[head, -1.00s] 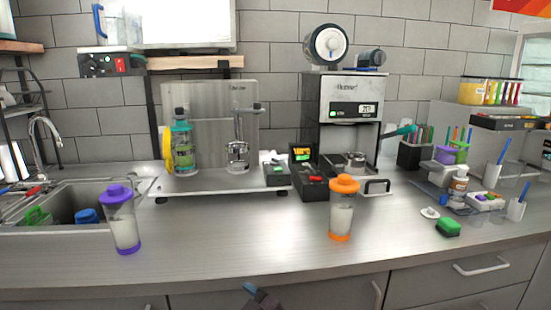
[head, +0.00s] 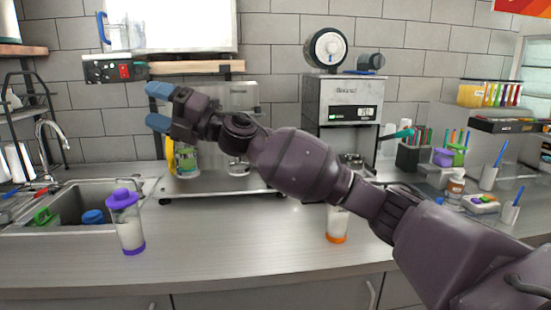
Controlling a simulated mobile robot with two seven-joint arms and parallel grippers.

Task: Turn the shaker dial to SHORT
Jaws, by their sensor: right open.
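My right gripper (head: 159,107) is open and empty, with two blue fingers pointing left, high in front of the shaker. The shaker has a silver back plate (head: 243,98) and a flat platform (head: 215,190) on the counter; my right arm hides much of it. I cannot make out a dial or the word SHORT. My left gripper is not in view.
A purple-lidded cup (head: 127,222) stands at the left front of the counter. An orange-based cup (head: 336,224) stands partly behind my arm. The sealing machine (head: 343,100) is right of the shaker. The front counter between the cups is clear.

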